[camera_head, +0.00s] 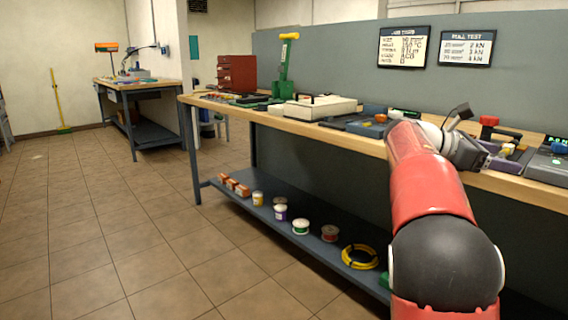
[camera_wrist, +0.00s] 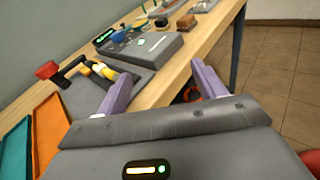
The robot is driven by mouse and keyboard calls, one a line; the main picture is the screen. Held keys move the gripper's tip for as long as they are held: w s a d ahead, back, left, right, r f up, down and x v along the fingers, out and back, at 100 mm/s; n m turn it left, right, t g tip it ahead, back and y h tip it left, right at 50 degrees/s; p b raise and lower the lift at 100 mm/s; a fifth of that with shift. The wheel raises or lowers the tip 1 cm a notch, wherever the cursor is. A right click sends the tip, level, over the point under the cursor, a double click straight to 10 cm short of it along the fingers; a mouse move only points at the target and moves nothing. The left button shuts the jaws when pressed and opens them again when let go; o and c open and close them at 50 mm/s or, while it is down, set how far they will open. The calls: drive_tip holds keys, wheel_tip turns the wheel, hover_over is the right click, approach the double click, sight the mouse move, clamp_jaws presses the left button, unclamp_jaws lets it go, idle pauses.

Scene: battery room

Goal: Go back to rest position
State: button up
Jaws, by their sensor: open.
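My gripper (camera_wrist: 160,85) shows in the wrist view with its two purple fingers spread apart and nothing held between them. It is over the front part of the wooden workbench (camera_wrist: 172,84). In the head view my red arm reaches over the right part of that workbench (camera_head: 345,139), and the arm and wrist hide part of its top.
In the wrist view, a grey device (camera_wrist: 150,52) with a green display and a red-knobbed tool (camera_wrist: 48,70) stand close by. Orange (camera_wrist: 48,130) and teal (camera_wrist: 16,150) trays lie at left. In the head view, a low shelf (camera_head: 315,215) holds spools; the tiled floor (camera_head: 120,230) is clear.

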drive_tip(key=s+a+f+m+t+y, duration=0.3)
drive_tip(key=s+a+f+m+y, duration=0.4)
drive_tip(key=s+a+f, duration=0.5)
drive_tip(key=s+a+f+m+t+y, duration=0.4)
drive_tip(key=s+a+f+m+y, duration=0.4)
drive_tip(key=s+a+f, duration=0.4)
drive_tip(key=s+a+y, duration=0.1)
drive_tip(key=s+a, duration=0.2)
drive_tip(key=a, duration=0.1)
drive_tip(key=shift+a, duration=0.35)
drive_tip(key=shift+d, duration=0.1)
